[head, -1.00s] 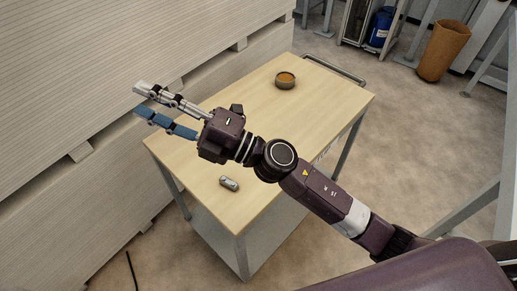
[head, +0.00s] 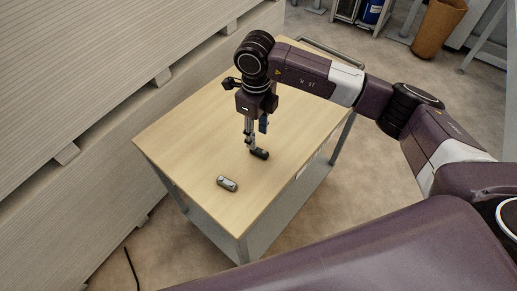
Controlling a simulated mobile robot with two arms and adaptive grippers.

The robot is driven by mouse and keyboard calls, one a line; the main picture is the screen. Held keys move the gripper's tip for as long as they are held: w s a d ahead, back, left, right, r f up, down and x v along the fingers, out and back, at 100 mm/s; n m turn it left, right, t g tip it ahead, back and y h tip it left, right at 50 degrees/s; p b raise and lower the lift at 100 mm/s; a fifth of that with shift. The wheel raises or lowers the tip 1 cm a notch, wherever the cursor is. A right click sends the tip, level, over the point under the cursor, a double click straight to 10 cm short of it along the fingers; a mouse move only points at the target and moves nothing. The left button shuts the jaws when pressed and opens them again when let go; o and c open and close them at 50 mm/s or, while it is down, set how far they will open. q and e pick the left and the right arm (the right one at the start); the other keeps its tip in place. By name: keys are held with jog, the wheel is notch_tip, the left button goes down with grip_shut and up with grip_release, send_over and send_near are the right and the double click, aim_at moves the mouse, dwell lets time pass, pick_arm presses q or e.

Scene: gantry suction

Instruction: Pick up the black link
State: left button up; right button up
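The black link (head: 260,154) lies on the light wooden top of the cart (head: 185,135), near its middle. My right gripper (head: 256,140) points down at it from above. Its silver finger comes down by the link's left end, and its blue finger shows higher, on the far side. The fingers stand apart, so the gripper looks open. Whether either finger touches the link cannot be told. My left gripper is not in view.
A grey link-like piece (head: 227,183) lies nearer the cart's front corner, apart from the gripper. Stacked pale boards (head: 80,90) stand close along the left. A brown bin (head: 438,30) stands on the floor at the back right. The cart's left part is clear.

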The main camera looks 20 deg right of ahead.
aim_at(259, 152)
jog(key=f, duration=0.1)
jog(key=f+p, duration=0.1)
jog(key=f, duration=0.1)
jog(key=f+p, duration=0.1)
jog(key=f, duration=0.1)
jog(key=shift+w+a+f, duration=0.2)
jog(key=shift+a+f, duration=0.05)
jog(key=shift+a, duration=0.1)
jog(key=shift+f, duration=0.4)
jog(key=shift+c, duration=0.4)
grip_shut()
